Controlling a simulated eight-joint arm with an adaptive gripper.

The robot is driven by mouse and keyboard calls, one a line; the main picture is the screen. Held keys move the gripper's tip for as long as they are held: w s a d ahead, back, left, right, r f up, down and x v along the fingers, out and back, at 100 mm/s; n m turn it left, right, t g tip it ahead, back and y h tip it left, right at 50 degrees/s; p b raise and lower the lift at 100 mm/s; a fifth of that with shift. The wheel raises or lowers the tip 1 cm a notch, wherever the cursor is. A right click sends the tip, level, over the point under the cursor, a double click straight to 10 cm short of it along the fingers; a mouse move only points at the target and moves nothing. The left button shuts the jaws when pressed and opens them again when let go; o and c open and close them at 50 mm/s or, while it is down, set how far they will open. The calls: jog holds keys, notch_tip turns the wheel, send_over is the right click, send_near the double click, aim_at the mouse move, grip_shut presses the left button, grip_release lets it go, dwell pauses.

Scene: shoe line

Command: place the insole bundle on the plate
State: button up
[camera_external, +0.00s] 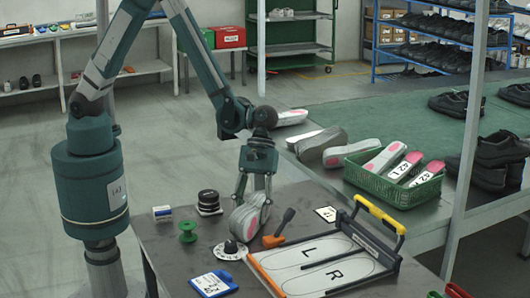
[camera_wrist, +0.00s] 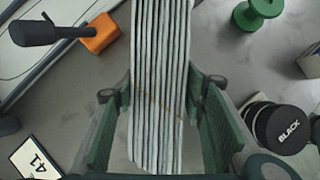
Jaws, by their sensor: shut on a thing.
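The insole bundle (camera_external: 250,216) is a grey-white stack of thin layers with a pink patch. It is held upright between the fingers of my gripper (camera_external: 254,192), low over the grey table. In the wrist view the layers of the bundle (camera_wrist: 160,75) run lengthwise between the two green fingers of my gripper (camera_wrist: 158,110), which are shut on it. The plate (camera_external: 293,272), a white board with L and R foot outlines and a yellow handle bar, lies to the right of my gripper. I cannot tell whether the bundle touches the table.
An orange-and-black tool (camera_external: 273,241) stands between bundle and plate. A black-and-white dial (camera_external: 231,250), green spool (camera_external: 187,232), black tins (camera_external: 208,202) and number card (camera_external: 326,214) are nearby. A green crate (camera_external: 400,195) of insoles stands behind.

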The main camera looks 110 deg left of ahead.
jog(key=o, duration=1)
jog(key=shift+r, duration=0.1)
jog(key=shift+r, duration=0.1)
jog(key=p+v, duration=0.2)
jog(key=v, duration=1)
